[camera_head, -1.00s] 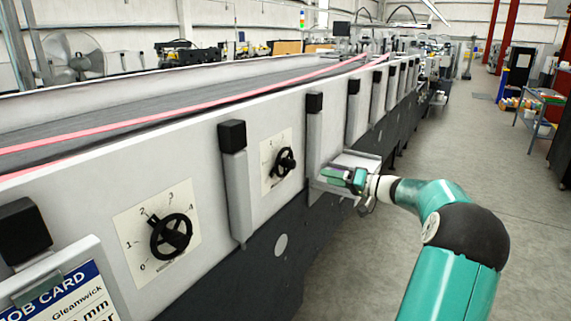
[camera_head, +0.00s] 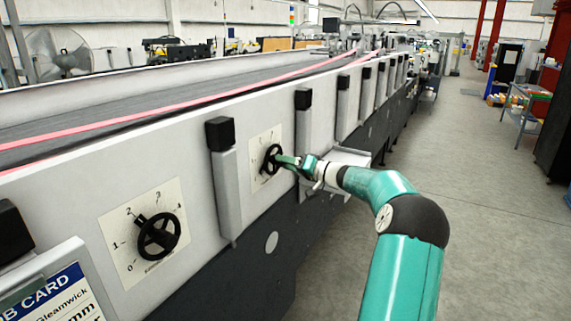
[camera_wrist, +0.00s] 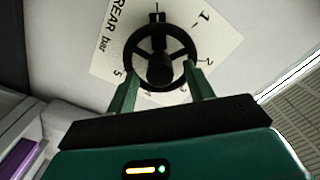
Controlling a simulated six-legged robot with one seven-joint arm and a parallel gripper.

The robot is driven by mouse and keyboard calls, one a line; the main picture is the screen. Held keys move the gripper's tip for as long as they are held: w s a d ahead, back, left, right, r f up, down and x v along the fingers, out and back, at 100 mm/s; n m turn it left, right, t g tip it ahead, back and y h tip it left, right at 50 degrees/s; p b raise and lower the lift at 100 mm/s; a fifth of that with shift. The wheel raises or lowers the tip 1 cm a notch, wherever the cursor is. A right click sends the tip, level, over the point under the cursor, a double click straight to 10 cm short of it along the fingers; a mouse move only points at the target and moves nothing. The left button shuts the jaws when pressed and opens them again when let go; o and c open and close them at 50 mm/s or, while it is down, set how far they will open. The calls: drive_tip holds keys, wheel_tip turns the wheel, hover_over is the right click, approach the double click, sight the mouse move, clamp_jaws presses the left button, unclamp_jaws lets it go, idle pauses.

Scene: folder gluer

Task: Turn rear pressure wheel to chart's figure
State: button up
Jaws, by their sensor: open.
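The rear pressure wheel is a black spoked handwheel (camera_head: 272,159) on a white dial plate (camera_head: 257,147) on the machine's side. In the wrist view the wheel (camera_wrist: 161,57) shows upside down, on a plate reading "REAR bar" with figures including 1, 2, 3 and 5. My gripper (camera_wrist: 161,92) is open, its two green fingers at either side of the wheel's near rim. I cannot tell whether they touch it. In the head view my gripper (camera_head: 283,160) is right at the wheel. The job card (camera_head: 55,295) shows partly at lower left; no chart figure is readable.
A second black handwheel (camera_head: 158,236) sits on a 0 to 4 dial plate at left. Black-capped posts (camera_head: 225,185) stand along the machine side. A small shelf (camera_head: 345,158) juts out just beyond my gripper. The floor to the right is open.

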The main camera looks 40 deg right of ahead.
drive_tip(key=shift+w+a, duration=0.1)
drive_tip(key=shift+w, duration=0.35)
drive_tip(key=c, duration=1)
drive_tip(key=shift+o, duration=0.2)
drive_tip(key=shift+m, duration=0.3)
drive_tip(key=shift+r+m, duration=0.1)
drive_tip(key=shift+m, duration=9.6)
